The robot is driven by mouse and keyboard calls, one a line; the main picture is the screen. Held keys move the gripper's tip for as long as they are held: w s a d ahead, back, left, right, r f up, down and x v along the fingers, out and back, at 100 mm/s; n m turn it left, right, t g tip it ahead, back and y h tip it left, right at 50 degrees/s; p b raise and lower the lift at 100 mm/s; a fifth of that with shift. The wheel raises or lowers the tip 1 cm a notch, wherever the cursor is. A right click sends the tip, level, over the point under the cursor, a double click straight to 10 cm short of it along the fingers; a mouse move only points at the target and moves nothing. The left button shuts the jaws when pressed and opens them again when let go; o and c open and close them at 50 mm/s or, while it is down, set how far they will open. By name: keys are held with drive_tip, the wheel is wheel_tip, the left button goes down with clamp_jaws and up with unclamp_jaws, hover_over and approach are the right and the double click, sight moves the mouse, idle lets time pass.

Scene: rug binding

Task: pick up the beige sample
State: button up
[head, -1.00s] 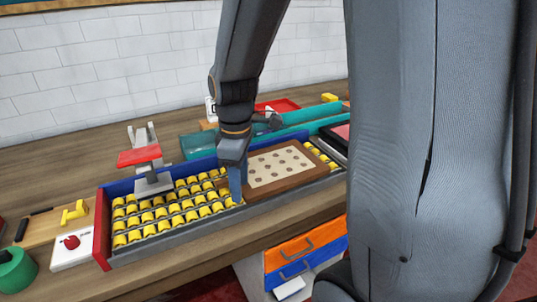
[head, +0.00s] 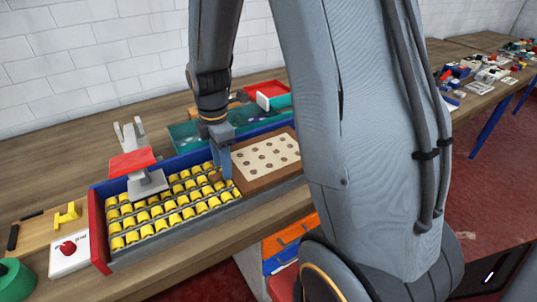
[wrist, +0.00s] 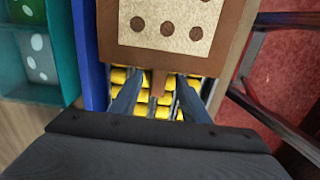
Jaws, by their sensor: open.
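The beige sample (head: 268,156) is a flat beige panel with brown dots and a wide brown border. It lies on the right part of a roller tray, and its right end is hidden behind my arm. A short brown tab on its near edge shows in the wrist view (wrist: 158,82). My gripper (head: 228,178) is open and points down at the sample's left edge. In the wrist view, the two blue-grey fingers (wrist: 160,84) stand apart on either side of the tab, with nothing clamped. I cannot tell whether the fingers touch the tab.
The tray has yellow rollers (head: 165,214), a blue back wall and a red end (head: 98,229). A red-topped metal press (head: 134,163) stands over its left part. Teal bins (head: 184,134) lie behind. A white card (head: 69,254) sits left of the tray.

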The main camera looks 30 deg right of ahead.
drive_tip(key=shift+f, duration=1)
clamp_jaws()
drive_tip(key=shift+r, duration=0.15)
